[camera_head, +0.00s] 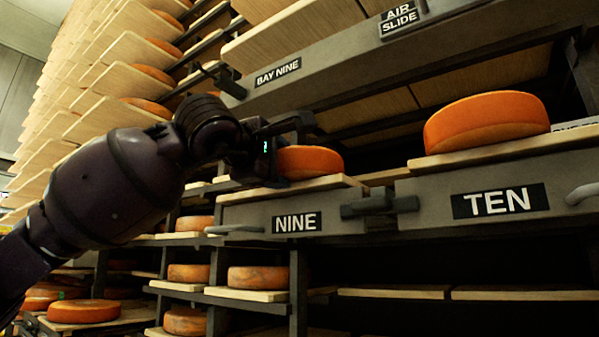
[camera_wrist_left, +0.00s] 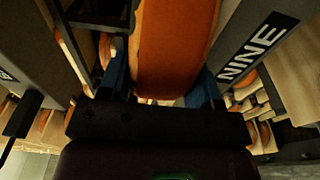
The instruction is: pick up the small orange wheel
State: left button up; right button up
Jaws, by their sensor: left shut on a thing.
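The small orange wheel (camera_head: 310,161) rests on the wooden board above the NINE label, in the head view's middle. My left gripper (camera_head: 284,152) reaches it from the left and is shut on it. In the left wrist view the wheel (camera_wrist_left: 174,45) fills the space between the two blue-grey fingers of my left gripper (camera_wrist_left: 168,90). The head view does not show clearly whether the wheel is lifted off the board. My right gripper is in neither view.
A larger orange wheel (camera_head: 486,121) sits on the board above the TEN label (camera_head: 499,201). A grey beam marked BAY NINE (camera_head: 278,73) runs above. A latch (camera_head: 379,204) sticks out between NINE and TEN. Several wheels stand on lower shelves.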

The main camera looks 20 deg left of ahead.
pick_arm(q)
jog(key=shift+r, duration=0.25)
